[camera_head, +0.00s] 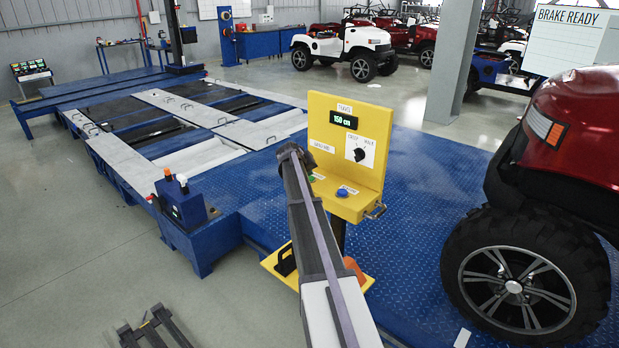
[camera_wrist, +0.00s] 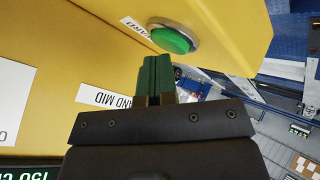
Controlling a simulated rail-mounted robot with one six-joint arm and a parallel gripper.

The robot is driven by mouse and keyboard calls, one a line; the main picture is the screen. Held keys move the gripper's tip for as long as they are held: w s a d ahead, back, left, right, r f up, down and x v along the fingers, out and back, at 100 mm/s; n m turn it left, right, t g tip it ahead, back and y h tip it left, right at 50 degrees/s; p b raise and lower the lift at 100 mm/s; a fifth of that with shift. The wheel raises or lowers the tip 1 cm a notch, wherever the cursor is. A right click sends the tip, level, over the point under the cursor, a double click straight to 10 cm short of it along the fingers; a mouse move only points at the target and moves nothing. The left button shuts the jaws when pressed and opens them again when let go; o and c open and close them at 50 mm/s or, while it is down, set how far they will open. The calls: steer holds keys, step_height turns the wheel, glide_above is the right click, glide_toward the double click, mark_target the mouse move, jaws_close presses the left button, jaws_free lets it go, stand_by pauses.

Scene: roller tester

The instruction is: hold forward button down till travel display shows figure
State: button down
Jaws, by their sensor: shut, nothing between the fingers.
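The yellow control panel (camera_head: 318,118) stands upright on the blue deck. Its travel display (camera_head: 344,119) is lit and reads 150 cm. The green forward button (camera_wrist: 172,38) sits in a metal ring beside a label ending in "ARD"; it also shows in the head view (camera_head: 311,179), partly behind my arm. My gripper (camera_wrist: 157,60) is shut and empty, its fingertips right at the near side of the green button in the wrist view. Whether they touch it, I cannot tell. In the head view my gripper (camera_head: 304,161) is in front of the panel, mostly hidden by my arm.
A blue button (camera_head: 342,192) and a black selector knob (camera_head: 358,154) are on the same panel. A metal handle (camera_head: 376,211) sticks out at its lower right. A red vehicle (camera_head: 580,140) with a large tyre (camera_head: 515,275) stands close on the right.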

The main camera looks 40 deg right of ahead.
steer(key=shift+r, duration=0.1)
stand_by(0.3)
steer(key=shift+r+p, duration=0.75)
steer(key=shift+p, duration=0.1)
step_height(320, 180, up, 5)
steer(key=p, duration=0.5)
